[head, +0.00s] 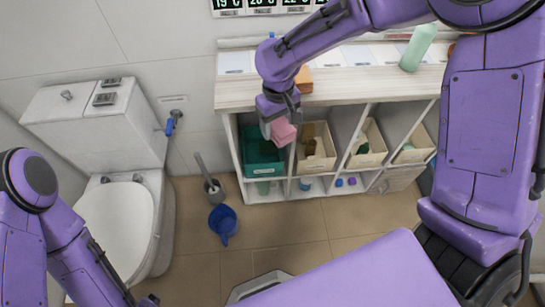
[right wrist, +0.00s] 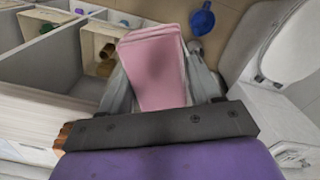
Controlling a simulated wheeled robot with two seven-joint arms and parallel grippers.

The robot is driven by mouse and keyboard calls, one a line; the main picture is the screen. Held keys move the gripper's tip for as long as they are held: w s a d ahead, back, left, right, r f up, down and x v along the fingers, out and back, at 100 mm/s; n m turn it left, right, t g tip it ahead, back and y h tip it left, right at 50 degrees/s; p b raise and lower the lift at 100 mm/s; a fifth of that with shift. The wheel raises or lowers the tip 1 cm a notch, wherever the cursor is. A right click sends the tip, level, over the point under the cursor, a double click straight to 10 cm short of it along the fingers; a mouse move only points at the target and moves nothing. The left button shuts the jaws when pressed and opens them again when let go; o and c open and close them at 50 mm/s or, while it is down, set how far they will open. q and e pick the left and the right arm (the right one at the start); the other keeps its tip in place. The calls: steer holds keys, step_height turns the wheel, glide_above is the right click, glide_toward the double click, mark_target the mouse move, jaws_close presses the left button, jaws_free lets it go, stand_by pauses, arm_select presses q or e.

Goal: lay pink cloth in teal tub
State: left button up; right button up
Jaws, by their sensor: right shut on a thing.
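The pink cloth (head: 284,132) is a folded block held up in front of the cubby shelf. My right gripper (head: 271,122) is shut on it; in the right wrist view the cloth (right wrist: 155,68) sits between the two grey fingers. The teal tub (head: 264,168) stands in the leftmost upper cubby, with the cloth by its upper right side in the head view. Its inside is dark and partly covered by the gripper. The tub cannot be made out in the right wrist view. Of my left gripper, only a dark bit (head: 148,300) shows at the bottom edge.
Cream bins (head: 316,168) with items fill the cubbies right of the tub. The countertop (head: 229,92) above holds an orange stack (head: 304,80) and a green bottle (head: 418,47). A toilet (head: 120,215), brush (head: 211,187) and blue dipper (head: 223,222) stand to the left.

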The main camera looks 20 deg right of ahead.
steer(key=a+f+n+b, duration=0.2)
steer(key=f+n+b, duration=0.4)
steer(key=f+b, duration=0.85)
steer(key=a+f+n+b, duration=0.3)
steer(key=f+n+b, duration=0.5)
steer(key=f, duration=1.1)
steer(key=w+d+m+b, duration=0.1)
steer(key=w+d+b, duration=0.2)
steer(key=w, duration=0.6)
steer(key=w+d+b, duration=0.2)
steer(key=w+d, duration=0.1)
steer(key=w, duration=0.5)
steer(key=f+b, duration=0.1)
steer(key=f, duration=0.1)
steer(key=f+b, duration=0.1)
steer(key=f, duration=0.2)
steer(key=w+f+b, duration=0.1)
steer(key=f, duration=0.1)
steer(key=shift+w+f+b, duration=0.1)
steer(key=shift+f+b, duration=0.2)
steer(key=shift+f, duration=0.1)
steer(key=shift+r, duration=0.3)
steer(key=shift+f, duration=0.15)
steer(key=shift+f, duration=0.45)
steer(key=o, duration=1)
steer(key=shift+o, duration=0.2)
